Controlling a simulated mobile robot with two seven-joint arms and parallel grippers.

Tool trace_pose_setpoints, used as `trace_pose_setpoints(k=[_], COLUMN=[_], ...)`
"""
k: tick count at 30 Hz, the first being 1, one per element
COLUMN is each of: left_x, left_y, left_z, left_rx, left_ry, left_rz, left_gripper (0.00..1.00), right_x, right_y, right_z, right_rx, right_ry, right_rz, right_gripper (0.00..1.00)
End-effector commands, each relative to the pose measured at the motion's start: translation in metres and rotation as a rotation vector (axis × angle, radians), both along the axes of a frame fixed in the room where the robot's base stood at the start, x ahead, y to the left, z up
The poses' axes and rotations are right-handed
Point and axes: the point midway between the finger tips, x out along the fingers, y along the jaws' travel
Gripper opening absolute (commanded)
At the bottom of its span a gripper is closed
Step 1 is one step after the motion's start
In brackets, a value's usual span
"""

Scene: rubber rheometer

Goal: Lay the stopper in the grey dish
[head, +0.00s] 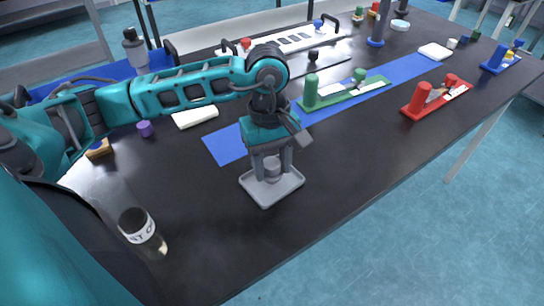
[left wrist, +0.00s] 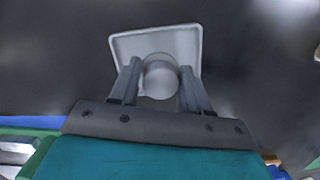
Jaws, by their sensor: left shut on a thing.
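The grey dish (head: 258,195) is a shallow square tray near the front edge of the black table. It also shows in the left wrist view (left wrist: 122,46). My left gripper (head: 272,168) points down over the dish and is shut on the stopper (head: 271,170), a grey round piece. In the left wrist view the stopper (left wrist: 160,78) sits between the two fingers, with the dish behind it. The stopper is over or within the dish; I cannot tell whether it touches the dish floor. My right gripper is not in view.
A blue strip (head: 222,144) runs behind the dish. A green fixture (head: 345,93) and a red fixture (head: 437,98) lie to the right. The table is clear right of the dish.

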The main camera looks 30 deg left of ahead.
Motion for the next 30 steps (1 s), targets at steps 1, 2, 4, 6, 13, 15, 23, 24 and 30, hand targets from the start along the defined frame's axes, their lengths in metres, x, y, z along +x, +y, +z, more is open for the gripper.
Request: trace_pose_setpoints(k=[1,2,4,6,13,15,23,24,30], left_x=[0.0,0.0,0.0002,0.0003,0.0002,0.0002,0.0002,0.0002,0.0002], left_y=[-0.0001,-0.0001,-0.0001,-0.0001,-0.0002,-0.0003,-0.0003,-0.0003,-0.0002], left_z=[-0.0047,-0.0056,-0.0067,-0.0066,-0.0062,-0.0065,-0.0102,-0.0108,-0.0104], left_rx=[0.0,0.0,-0.001,0.0,-0.001,-0.001,-0.001,-0.001,-0.001], left_ry=[0.0,0.0,-0.001,-0.001,-0.001,-0.001,-0.001,-0.001,-0.001], left_rz=[0.0,0.0,0.0,0.0,-0.001,-0.001,-0.001,-0.001,-0.001], left_gripper=[0.18,0.18,0.18,0.18,0.18,0.18,0.18,0.18,0.6], right_x=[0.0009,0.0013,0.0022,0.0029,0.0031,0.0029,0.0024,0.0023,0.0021], right_y=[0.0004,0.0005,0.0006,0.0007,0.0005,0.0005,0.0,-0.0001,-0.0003], right_z=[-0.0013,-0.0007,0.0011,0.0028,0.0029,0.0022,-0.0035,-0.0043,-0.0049], right_rx=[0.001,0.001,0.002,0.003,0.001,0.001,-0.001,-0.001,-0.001], right_ry=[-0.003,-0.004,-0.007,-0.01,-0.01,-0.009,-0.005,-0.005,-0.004], right_rz=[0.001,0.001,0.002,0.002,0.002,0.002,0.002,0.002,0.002], right_gripper=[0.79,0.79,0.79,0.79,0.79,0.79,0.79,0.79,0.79])
